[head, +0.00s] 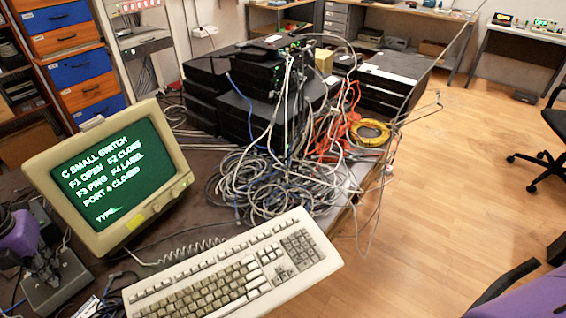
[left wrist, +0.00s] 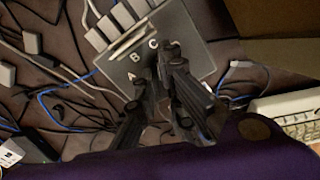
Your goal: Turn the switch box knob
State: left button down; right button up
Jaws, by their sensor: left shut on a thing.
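The grey switch box (left wrist: 187,22) has the letters A, B and C on its top face in the left wrist view. It also shows at the lower left of the head view (head: 48,296), beside the monitor. My left gripper (left wrist: 157,72) is over the lettered face, with its dark fingers closed on the knob. The fingers hide most of the knob, so I cannot tell which letter it points to. In the head view my left gripper (head: 42,268) comes down onto the box from the left edge. My right gripper does not show; only a purple part of my right arm is at the lower right.
Tangled cables (head: 265,190) and stacked black network units (head: 262,112) fill the table behind. White plugs (left wrist: 108,22) and loose cables surround the box.

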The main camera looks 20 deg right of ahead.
pick_arm(q)
jog(key=c, duration=1.9)
grip_release()
jog(key=shift+o, duration=0.2)
jog(key=shift+r, duration=0.2)
notch_tip(320, 180, up, 12)
jog(key=shift+f, duration=0.15)
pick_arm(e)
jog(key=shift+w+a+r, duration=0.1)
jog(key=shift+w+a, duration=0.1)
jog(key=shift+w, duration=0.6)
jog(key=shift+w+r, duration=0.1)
